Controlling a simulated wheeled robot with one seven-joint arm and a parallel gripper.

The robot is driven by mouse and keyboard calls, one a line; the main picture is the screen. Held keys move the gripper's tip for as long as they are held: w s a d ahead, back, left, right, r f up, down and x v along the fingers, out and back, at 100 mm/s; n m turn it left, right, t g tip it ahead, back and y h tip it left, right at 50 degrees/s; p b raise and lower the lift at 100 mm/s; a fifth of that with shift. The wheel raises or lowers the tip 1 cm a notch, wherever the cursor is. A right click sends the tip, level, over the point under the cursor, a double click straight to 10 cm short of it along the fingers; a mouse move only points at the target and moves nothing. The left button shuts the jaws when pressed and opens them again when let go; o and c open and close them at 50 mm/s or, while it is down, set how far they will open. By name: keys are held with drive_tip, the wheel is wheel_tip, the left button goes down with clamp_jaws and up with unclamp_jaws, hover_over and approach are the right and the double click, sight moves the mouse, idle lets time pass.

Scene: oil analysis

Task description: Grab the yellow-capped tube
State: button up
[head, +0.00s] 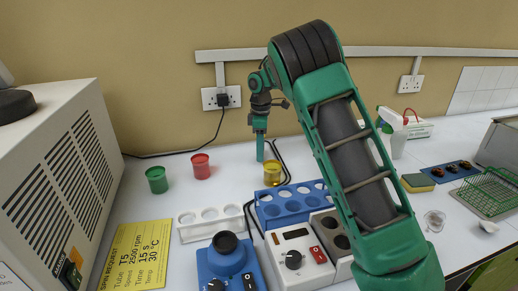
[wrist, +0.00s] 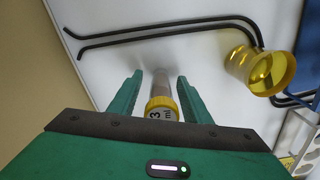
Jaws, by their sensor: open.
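The yellow-capped tube (wrist: 162,104) shows in the wrist view between my fingers, its cap toward me and its clear body pointing away. Dark marks are on the cap. My gripper (wrist: 158,82) is open, with one green finger on each side of the tube and a visible gap on both sides. In the head view my gripper (head: 260,158) points down over the rear of the white table, left of the yellow cup (head: 272,174). I cannot make out the tube there. The yellow cup also shows in the wrist view (wrist: 258,72), to the right of my fingers.
Thin black bent rods (wrist: 160,34) lie beyond my fingers. A blue rack (head: 262,214) and a white rack (head: 192,233) stand in front, with a red cup (head: 201,168) and a green cup (head: 157,181) to the left. Devices stand at the front. The table between the cups and my gripper is clear.

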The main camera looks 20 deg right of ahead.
drive_tip(key=shift+f, duration=0.5)
drive_tip(key=c, duration=1)
